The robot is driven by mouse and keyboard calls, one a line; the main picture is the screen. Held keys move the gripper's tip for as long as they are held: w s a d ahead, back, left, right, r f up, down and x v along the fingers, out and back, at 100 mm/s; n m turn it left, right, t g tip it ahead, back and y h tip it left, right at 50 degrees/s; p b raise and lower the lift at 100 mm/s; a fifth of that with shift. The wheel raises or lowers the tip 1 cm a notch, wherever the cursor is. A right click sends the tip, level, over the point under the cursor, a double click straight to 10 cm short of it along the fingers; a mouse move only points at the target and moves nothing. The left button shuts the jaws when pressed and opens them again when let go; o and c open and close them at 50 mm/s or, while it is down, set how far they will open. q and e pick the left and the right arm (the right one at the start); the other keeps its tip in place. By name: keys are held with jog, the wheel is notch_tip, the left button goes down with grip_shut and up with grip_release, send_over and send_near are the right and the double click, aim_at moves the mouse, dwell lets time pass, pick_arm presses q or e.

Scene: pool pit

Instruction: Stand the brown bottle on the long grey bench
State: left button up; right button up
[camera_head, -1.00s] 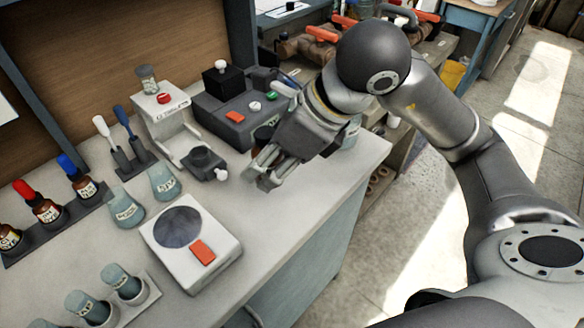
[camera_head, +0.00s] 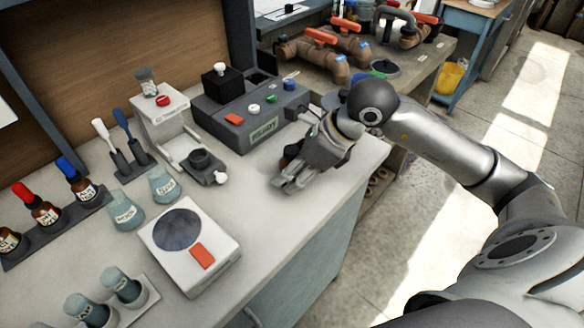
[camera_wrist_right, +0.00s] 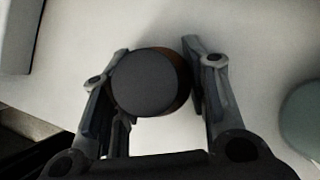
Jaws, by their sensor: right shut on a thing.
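The brown bottle (camera_wrist_right: 184,78) is seen from above in the right wrist view, its round dark cap hiding most of its brown body. My right gripper (camera_wrist_right: 158,100) is shut on it, one finger on each side. In the head view my right gripper (camera_head: 288,182) is low over the right part of the long grey bench (camera_head: 283,235), near its edge. The gripper hides most of the bottle there. I cannot tell whether the bottle's base touches the bench top. My left gripper is not in view.
A white balance (camera_head: 222,232), a dark grey control box (camera_head: 215,120) and a small white instrument (camera_head: 160,120) stand left of the gripper. Several brown bottles (camera_head: 45,212) stand in a rack at far left. A greenish round thing (camera_wrist_right: 303,118) is right of the bottle.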

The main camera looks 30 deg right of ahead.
jog(key=shift+f, duration=0.2)
jog(key=o, duration=1.1)
jog(key=shift+r, duration=0.1)
jog(key=shift+r, duration=0.15)
jog(key=b+v, duration=0.1)
jog(key=v, duration=1.1)
